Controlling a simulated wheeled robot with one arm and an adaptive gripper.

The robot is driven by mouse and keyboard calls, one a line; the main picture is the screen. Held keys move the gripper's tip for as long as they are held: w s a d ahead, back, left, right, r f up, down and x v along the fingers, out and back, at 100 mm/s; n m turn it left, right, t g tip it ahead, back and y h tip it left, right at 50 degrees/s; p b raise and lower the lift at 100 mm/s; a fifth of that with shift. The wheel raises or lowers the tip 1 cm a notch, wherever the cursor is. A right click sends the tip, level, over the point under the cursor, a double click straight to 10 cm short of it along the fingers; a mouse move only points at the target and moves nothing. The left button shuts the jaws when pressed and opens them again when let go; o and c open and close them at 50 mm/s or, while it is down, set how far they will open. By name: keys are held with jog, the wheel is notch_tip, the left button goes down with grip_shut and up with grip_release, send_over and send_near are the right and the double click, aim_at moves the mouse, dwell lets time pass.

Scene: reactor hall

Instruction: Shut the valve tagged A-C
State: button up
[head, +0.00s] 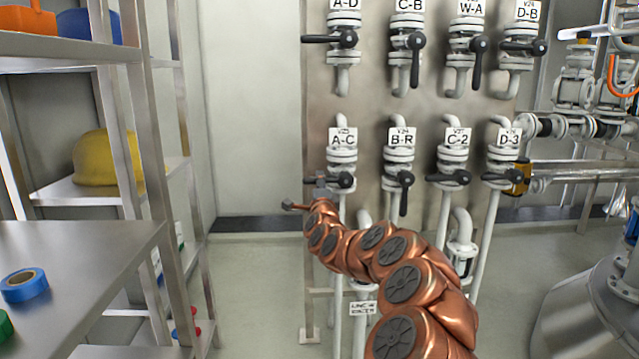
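The valve tagged A-C (342,157) is at the left end of the lower row on the panel. It is a white valve with a black lever (345,181). The lever lies crosswise to its pipe, roughly level, and its left part is partly covered by my gripper. My gripper (306,194) is at the end of my copper-coloured arm, just below and left of the lever. It overlaps the lever in the picture. I cannot tell if it touches the lever, or if the fingers are open or shut.
Valve B-R (401,158) is just to the right, its lever hanging down. C-2 (455,158) and D-3 (506,158) have level levers. Another valve row is above. A metal shelf with a yellow helmet (96,158) stands left. Pipes and a tank (585,315) are right.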

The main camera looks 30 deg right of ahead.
jog(key=v, duration=0.9)
jog(key=shift+s+f, duration=0.1)
dwell(0.7)
